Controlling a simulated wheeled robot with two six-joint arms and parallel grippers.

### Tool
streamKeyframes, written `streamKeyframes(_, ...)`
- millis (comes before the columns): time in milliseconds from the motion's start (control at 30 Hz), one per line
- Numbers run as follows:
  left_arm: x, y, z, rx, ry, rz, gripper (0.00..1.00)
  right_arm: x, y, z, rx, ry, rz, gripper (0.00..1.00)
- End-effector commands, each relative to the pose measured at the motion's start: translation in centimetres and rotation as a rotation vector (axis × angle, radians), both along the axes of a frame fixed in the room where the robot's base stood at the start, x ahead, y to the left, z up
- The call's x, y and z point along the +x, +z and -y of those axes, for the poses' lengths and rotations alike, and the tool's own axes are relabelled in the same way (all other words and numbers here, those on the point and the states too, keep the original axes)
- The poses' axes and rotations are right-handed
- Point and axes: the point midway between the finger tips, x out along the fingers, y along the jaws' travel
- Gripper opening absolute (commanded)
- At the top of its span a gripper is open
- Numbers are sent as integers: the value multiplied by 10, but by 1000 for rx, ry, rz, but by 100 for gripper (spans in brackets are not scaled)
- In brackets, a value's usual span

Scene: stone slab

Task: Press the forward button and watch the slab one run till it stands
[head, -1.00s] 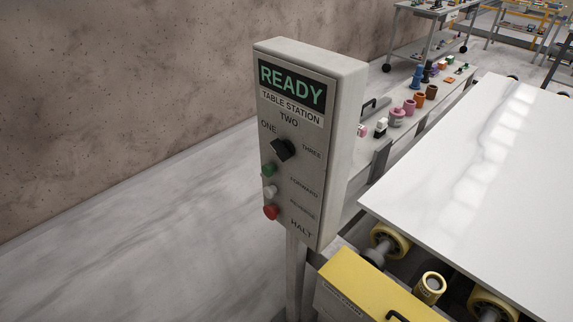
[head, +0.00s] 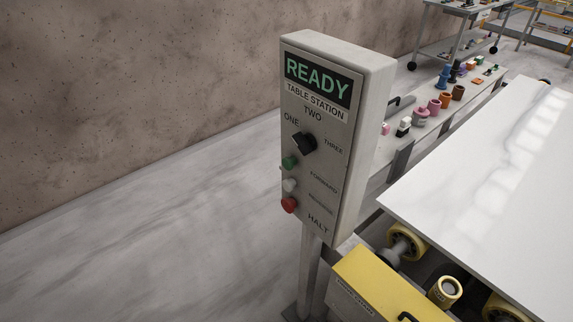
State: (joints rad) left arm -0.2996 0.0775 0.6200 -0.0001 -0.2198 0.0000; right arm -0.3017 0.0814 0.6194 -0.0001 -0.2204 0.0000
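The control box (head: 335,130) stands on a post in the middle of the head view. Its display (head: 317,80) reads READY in green, above a TABLE STATION label. A black selector knob (head: 304,142) sits among the marks ONE, TWO and THREE. Below it are a green button (head: 289,162), a white button (head: 289,185) and a red button (head: 288,205), beside the words FORWARD, a blurred label and HALT. The white stone slab (head: 490,190) lies on rollers at the right, its right part cut off by the frame. Neither gripper is in view.
A yellow box (head: 375,290) with a black handle is below the control box. Yellow rollers (head: 408,240) show under the slab's near edge. A ledge behind holds several small coloured items (head: 445,100). The floor (head: 160,240) at left is clear, up to a brown wall (head: 140,90).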

Motion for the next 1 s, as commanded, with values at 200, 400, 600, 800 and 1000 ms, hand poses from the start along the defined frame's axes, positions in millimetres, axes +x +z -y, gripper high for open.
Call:
streamKeyframes(200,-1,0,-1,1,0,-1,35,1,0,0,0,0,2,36)
streamKeyframes(400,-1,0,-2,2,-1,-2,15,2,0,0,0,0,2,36)
streamKeyframes(600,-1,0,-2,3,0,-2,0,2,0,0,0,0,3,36)
streamKeyframes(800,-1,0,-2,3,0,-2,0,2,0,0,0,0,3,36)
streamKeyframes(1000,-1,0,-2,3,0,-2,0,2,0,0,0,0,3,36)
